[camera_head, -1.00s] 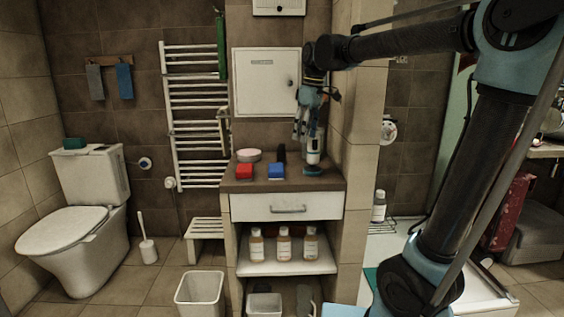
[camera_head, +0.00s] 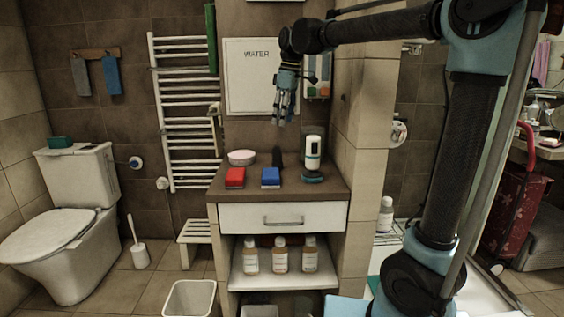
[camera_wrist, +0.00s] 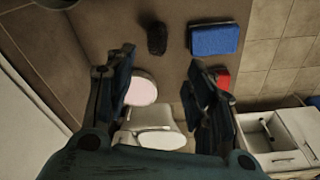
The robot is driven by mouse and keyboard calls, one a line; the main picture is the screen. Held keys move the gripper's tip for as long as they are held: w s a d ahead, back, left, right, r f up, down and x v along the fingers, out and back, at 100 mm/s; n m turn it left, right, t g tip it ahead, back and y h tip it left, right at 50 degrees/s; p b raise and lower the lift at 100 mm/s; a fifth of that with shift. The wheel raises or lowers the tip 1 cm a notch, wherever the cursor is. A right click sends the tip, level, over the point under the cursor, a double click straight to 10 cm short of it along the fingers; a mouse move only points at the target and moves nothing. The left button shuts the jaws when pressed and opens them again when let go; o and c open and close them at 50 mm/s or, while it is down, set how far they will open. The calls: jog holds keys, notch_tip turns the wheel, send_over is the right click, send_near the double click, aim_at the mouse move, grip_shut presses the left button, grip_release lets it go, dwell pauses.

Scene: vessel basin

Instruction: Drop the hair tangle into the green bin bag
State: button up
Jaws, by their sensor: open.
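My gripper (camera_head: 285,108) hangs open and empty above the countertop, in front of the white wall panel. In the wrist view its two dark fingers (camera_wrist: 160,92) are spread apart with nothing between them. A small dark clump (camera_head: 277,156) is at the back of the counter, below my gripper; it may be the hair tangle. It also shows in the wrist view (camera_wrist: 157,38), beyond the fingertips. I cannot make out a green bin bag in either view.
The counter (camera_head: 237,200) also holds a red block (camera_head: 235,177), a blue block (camera_head: 270,177), a pale round dish (camera_head: 242,157) and a white-and-teal device (camera_head: 312,155). A white bin (camera_head: 189,298) stands on the floor. A tiled pillar (camera_head: 362,140) flanks the counter.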

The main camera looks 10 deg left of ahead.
aim_at(276, 159)
jog(key=f, duration=0.4)
jog(key=a+f, duration=0.1)
jog(key=f, duration=0.6)
jog(key=shift+w+a+f, duration=0.35)
jog(key=shift+w+f, duration=0.05)
jog(key=shift+w+a+f, duration=0.1)
jog(key=shift+a+f, duration=0.1)
jog(key=shift+f, duration=0.7)
jog(key=shift+s+a+f, duration=0.1)
jog(key=shift+a+f, duration=0.1)
jog(key=shift+f, duration=0.65)
jog(key=shift+w+a+f, duration=0.1)
jog(key=shift+a+f, duration=0.1)
jog(key=shift+f, duration=0.7)
jog(key=c, duration=0.7)
jog(key=shift+r, duration=0.15)
jog(key=shift+c, duration=0.4)
